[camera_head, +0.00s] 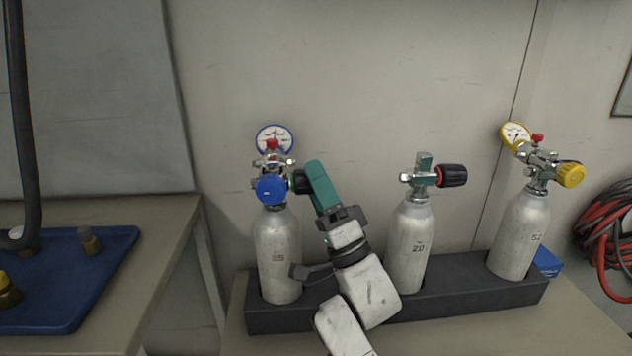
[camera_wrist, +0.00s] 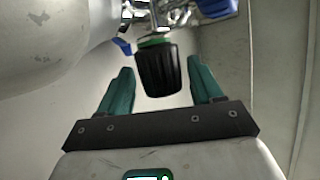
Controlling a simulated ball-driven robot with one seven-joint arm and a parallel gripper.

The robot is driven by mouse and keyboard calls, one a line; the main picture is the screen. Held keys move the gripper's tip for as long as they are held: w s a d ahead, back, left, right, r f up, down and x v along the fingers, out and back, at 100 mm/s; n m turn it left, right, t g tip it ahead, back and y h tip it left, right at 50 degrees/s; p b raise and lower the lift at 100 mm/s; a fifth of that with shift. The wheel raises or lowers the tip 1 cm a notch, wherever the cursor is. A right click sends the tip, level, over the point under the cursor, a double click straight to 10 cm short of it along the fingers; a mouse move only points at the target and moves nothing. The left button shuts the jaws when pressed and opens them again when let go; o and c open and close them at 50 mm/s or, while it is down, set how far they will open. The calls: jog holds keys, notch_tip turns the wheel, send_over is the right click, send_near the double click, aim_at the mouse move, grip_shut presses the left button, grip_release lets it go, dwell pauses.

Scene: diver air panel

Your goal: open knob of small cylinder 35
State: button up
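In the wrist view the black knob (camera_wrist: 157,70) with a green collar lies between the two teal fingers of my gripper (camera_wrist: 160,68). The fingers are open, with a gap on each side of the knob. The knob's end reaches in between the fingertips.
A blue regulator cap (camera_head: 271,190) and a gauge (camera_head: 275,139) sit on the same valve. Cylinder 20 (camera_head: 408,250) and another cylinder (camera_head: 520,235) with a yellow knob stand to the right in the dark rack (camera_head: 450,302). A wall is close behind.

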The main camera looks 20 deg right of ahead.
jog(key=shift+s+d+f, duration=0.2)
jog(key=shift+s+f, duration=0.2)
jog(key=s+d+f+p, duration=0.1)
jog(key=s, duration=0.3)
jog(key=s+d+f+p, duration=0.1)
jog(key=s+d, duration=0.1)
jog(key=s, duration=0.3)
jog(key=s+d+f+p, duration=0.1)
jog(key=s, duration=0.3)
jog(key=shift+s+d, duration=0.2)
jog(key=shift+s, duration=0.15)
jog(key=shift+o, duration=0.2)
